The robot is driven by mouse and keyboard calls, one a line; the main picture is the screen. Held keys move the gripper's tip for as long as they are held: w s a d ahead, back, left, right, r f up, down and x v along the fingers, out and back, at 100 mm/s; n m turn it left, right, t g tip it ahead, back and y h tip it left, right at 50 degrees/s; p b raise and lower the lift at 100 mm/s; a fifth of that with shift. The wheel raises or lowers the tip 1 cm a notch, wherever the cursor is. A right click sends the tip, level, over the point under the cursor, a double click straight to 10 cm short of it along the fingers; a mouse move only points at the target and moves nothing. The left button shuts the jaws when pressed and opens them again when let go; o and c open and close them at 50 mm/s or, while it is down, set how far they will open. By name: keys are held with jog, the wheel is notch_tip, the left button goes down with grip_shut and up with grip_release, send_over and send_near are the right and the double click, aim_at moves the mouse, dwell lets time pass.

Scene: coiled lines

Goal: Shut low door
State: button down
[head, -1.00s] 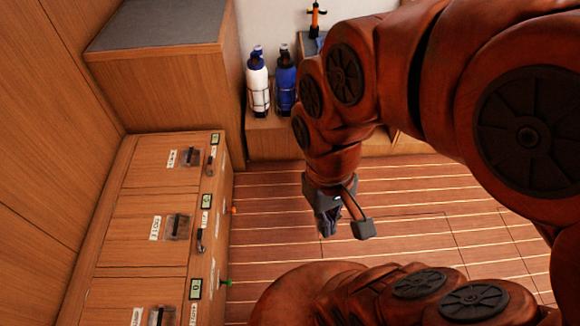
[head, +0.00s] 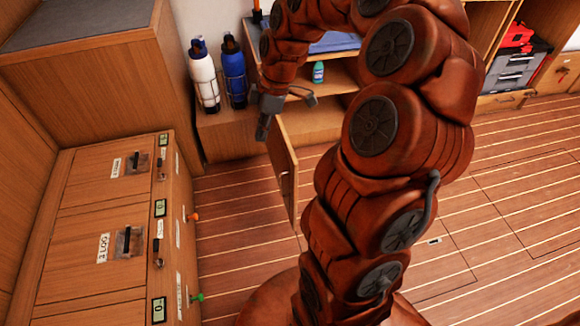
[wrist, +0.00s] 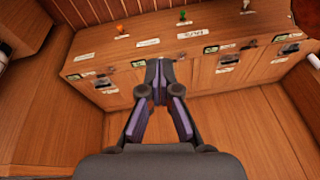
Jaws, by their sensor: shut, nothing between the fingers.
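A low wooden door (head: 284,158) stands open from the back cabinet, swung out over the floor, with a small handle on its face. The open space behind it shows a shelf with a small teal bottle (head: 318,71). My gripper (head: 262,134) is shut and empty, pointing down just left of the door's upper edge. I cannot tell whether it touches the door. The shut fingers also show in the wrist view (wrist: 159,66), where I cannot make out the door. My arm hides part of the cabinet.
A low locker (head: 98,205) with labelled lids, latches and small orange and green knobs stands at the left. A white bottle (head: 204,80) and a blue bottle (head: 234,75) stand in a rack at the back. The plank floor (head: 490,200) is clear at the right.

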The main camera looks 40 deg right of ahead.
jog(key=n+b, duration=0.2)
jog(key=b, duration=0.1)
send_over(290, 157)
jog(key=s+a, duration=0.2)
notch_tip(290, 157, down, 10)
jog(key=shift+t, duration=0.4)
notch_tip(290, 157, down, 10)
jog(key=shift+s+d+r, duration=0.1)
jog(key=shift+r, duration=0.15)
jog(key=shift+d+b, duration=0.1)
jog(key=shift+b, duration=0.2)
